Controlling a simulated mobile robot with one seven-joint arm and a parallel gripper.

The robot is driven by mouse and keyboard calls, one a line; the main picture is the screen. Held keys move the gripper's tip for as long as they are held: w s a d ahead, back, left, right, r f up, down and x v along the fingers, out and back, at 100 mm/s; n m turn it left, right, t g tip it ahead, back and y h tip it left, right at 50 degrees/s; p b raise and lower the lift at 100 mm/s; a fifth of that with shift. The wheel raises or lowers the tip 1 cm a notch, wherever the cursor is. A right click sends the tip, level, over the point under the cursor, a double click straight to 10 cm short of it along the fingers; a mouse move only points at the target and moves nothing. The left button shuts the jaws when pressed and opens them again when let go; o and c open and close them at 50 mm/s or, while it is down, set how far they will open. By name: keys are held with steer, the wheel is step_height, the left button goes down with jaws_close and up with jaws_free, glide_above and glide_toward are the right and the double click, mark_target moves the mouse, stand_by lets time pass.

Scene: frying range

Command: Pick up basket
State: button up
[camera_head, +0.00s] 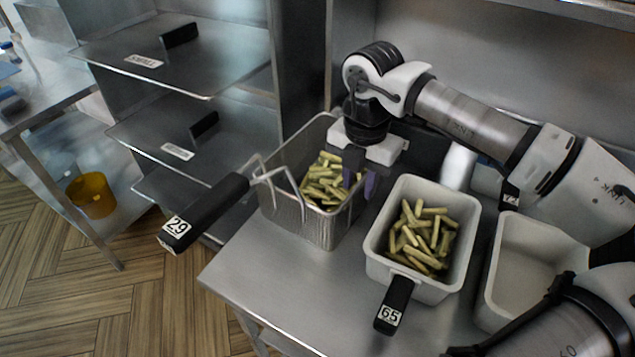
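A metal mesh basket (314,231) with a long black handle (203,212) labelled 29 stands at the left end of the steel counter. It holds several pale green-yellow fries (322,183). The handle points to the lower left, past the counter edge. My gripper (360,179) points down over the right side of the basket. Its two dark purple fingers are apart, with a gap between them, near the basket's right wall. I cannot tell whether they touch the basket. Part of the basket's far right rim is hidden behind my gripper.
A white bin (377,268) with fries and a black handle labelled 65 stands right of the basket. An empty white bin (497,287) is further right, partly hidden by my arm. A steel shelf rack (165,95) stands left. The counter front (262,290) is clear.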

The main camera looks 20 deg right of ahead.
step_height(320, 180, down, 2)
steer(key=shift+f+b, duration=0.15)
steer(key=shift+b, duration=0.15)
jaws_close()
stand_by(1.2)
